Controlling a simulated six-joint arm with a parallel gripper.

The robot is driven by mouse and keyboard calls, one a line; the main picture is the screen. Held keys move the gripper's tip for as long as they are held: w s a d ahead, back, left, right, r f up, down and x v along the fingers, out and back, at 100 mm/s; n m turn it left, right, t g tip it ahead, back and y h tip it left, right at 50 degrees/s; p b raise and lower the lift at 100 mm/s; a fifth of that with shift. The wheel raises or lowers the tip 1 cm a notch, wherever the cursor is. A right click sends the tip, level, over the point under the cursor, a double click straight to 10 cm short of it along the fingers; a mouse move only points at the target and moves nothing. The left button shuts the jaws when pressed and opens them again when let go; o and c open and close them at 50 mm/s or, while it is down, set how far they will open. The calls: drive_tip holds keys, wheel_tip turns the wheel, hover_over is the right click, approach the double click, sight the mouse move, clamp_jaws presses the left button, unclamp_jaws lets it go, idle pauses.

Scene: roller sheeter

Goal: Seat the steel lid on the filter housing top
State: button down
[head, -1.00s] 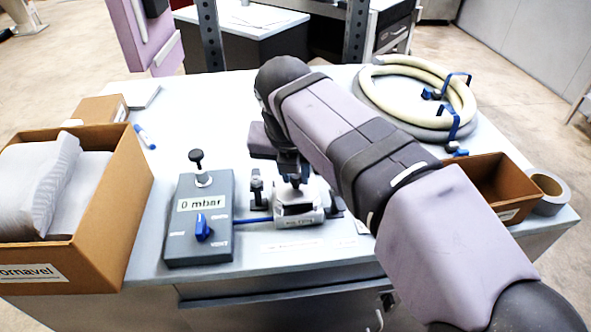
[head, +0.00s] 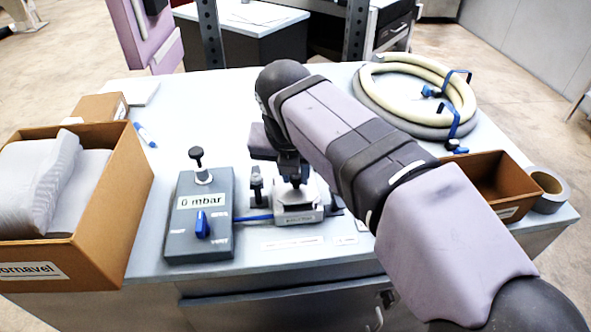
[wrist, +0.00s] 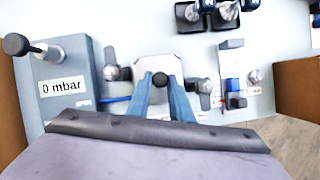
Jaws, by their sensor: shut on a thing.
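The steel lid (wrist: 147,66) is a pale square plate with a dark round knob (wrist: 161,79) on top. My gripper (wrist: 161,82) has its two blue-grey fingers on either side of this knob and is shut on it. In the head view, my gripper (head: 292,168) points down over the filter housing (head: 298,214), a small pale block on the bench. The lid covers the housing top in the wrist view. I cannot tell whether the lid rests flush on it or is slightly raised.
A grey "0 mbar" box (head: 200,228) with a blue switch stands left of the housing, joined by a blue tube. Dark clamps flank the housing closely. A large carton (head: 118,215) is at left, a small bin (head: 497,180) and coiled hose (head: 467,100) at right.

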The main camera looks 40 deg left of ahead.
idle(0.4)
drive_tip(key=c, duration=1.1)
unclamp_jaws()
drive_tip(key=shift+f, duration=0.1)
drive_tip(key=shift+r+p, duration=3.6)
drive_tip(key=shift+p, duration=0.5)
drive_tip(key=shift+d, duration=0.1)
